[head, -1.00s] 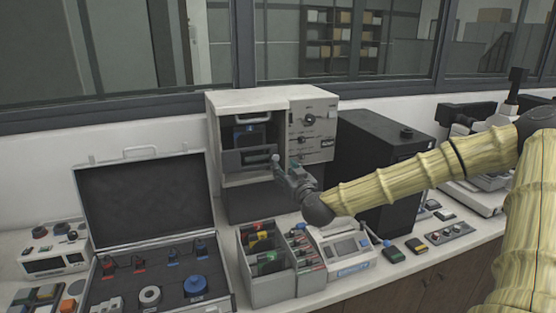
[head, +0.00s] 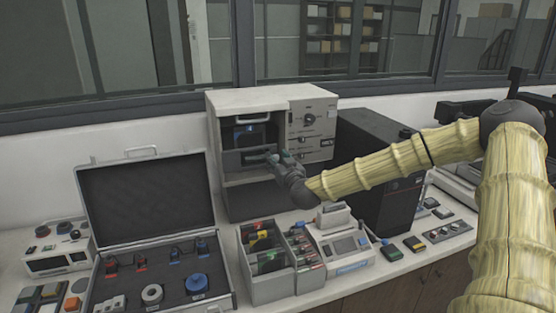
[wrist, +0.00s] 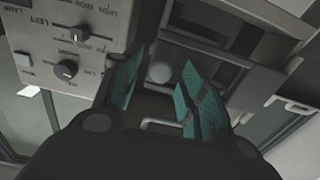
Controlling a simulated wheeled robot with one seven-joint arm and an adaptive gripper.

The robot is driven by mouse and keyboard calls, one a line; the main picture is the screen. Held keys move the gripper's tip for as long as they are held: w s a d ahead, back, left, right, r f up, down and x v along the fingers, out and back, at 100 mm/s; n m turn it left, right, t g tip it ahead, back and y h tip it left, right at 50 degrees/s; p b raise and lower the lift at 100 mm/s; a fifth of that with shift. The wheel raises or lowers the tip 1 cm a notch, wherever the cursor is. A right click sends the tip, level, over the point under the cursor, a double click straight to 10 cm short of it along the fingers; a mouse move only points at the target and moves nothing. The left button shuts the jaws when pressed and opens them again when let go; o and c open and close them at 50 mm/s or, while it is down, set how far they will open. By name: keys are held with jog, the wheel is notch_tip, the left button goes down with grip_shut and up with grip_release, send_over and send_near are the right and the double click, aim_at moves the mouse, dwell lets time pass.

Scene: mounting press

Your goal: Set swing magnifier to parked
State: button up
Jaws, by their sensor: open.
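The mounting press is a pale grey cabinet (head: 225,104) with an open dark bay on its left and a control panel (head: 312,122) on its right. A dark framed part (head: 245,158) lies across the lower bay; I take it for the swing magnifier, but cannot be sure. My gripper (head: 278,158) is at the bay's right side, below the panel. In the wrist view my gripper (wrist: 160,88) has its teal fingers apart. The panel (wrist: 62,45) appears upside down there.
An open case (head: 145,200) with fittings stands left of the press. A divided bin (head: 268,285) and a white device (head: 340,240) stand in front. A tall black unit (head: 378,150) is on the right, close to my arm. A window runs behind.

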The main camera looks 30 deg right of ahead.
jog(key=shift+w, duration=0.1)
grip_shut()
